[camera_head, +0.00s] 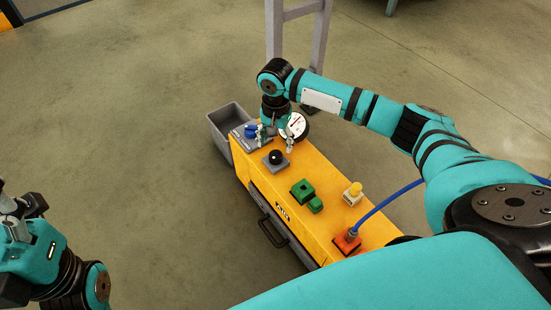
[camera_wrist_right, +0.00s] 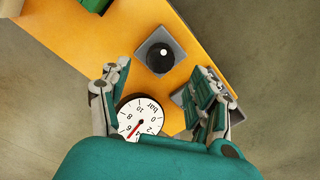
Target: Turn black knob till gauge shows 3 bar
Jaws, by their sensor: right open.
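The black knob (camera_head: 277,157) is a round ball on a grey square plate on top of a yellow cabinet (camera_head: 325,185). It also shows in the right wrist view (camera_wrist_right: 160,57), ahead of the fingers. The round white gauge (camera_head: 295,126) stands behind the knob. In the right wrist view the gauge (camera_wrist_right: 143,116) has a red needle pointing lower left, near the 6; the exact reading is unclear. My right gripper (camera_head: 275,139) is open above the cabinet's far end, its fingers apart and empty, not around the knob. My left gripper (camera_head: 22,208) is at the left edge, away from the cabinet.
A green block pair (camera_head: 306,194), a yellow button (camera_head: 353,191) and an orange connector (camera_head: 347,241) with a blue hose sit on the cabinet. A blue part (camera_head: 250,130) lies near the gauge. A grey bin (camera_head: 222,131) stands at the far end. The floor left is clear.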

